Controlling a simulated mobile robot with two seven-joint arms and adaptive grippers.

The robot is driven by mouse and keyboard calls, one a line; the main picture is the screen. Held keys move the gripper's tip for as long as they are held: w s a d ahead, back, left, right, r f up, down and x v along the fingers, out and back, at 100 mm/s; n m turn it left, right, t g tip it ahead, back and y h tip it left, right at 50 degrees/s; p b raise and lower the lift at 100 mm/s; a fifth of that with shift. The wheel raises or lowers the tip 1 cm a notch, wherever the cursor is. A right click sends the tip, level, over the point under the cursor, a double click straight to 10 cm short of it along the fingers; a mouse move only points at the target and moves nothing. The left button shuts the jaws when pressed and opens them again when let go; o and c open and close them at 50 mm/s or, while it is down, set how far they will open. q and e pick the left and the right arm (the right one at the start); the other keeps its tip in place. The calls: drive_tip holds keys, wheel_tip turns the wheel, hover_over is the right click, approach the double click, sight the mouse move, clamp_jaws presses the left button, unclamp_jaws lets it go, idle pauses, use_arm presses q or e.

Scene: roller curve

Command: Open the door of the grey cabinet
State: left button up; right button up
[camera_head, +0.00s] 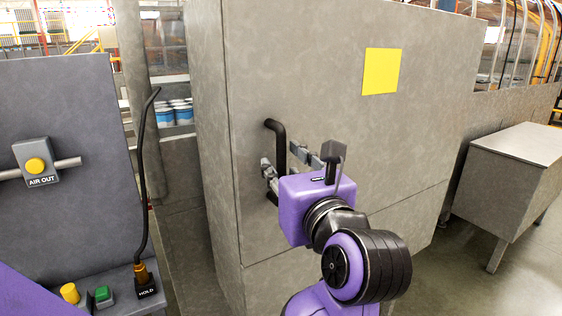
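The grey cabinet (207,130) stands tall in the middle of the head view. Its door (330,60) is the wide front panel with a yellow square; it looks shut, with no visible gap. A black vertical bar handle (279,140) is at the door's left side. The wrist hides the handle's lower end. My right gripper is not in view.
A dark grey panel (75,120) with an AIR OUT button (36,164) and a black cable (146,180) stands at left. A grey metal box on legs (515,170) stands at right. Floor (480,280) is clear in front of it.

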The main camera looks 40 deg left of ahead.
use_arm(q)
drive_tip(key=shift+w+a, duration=0.3)
drive_tip(key=shift+a, duration=0.3)
clamp_jaws()
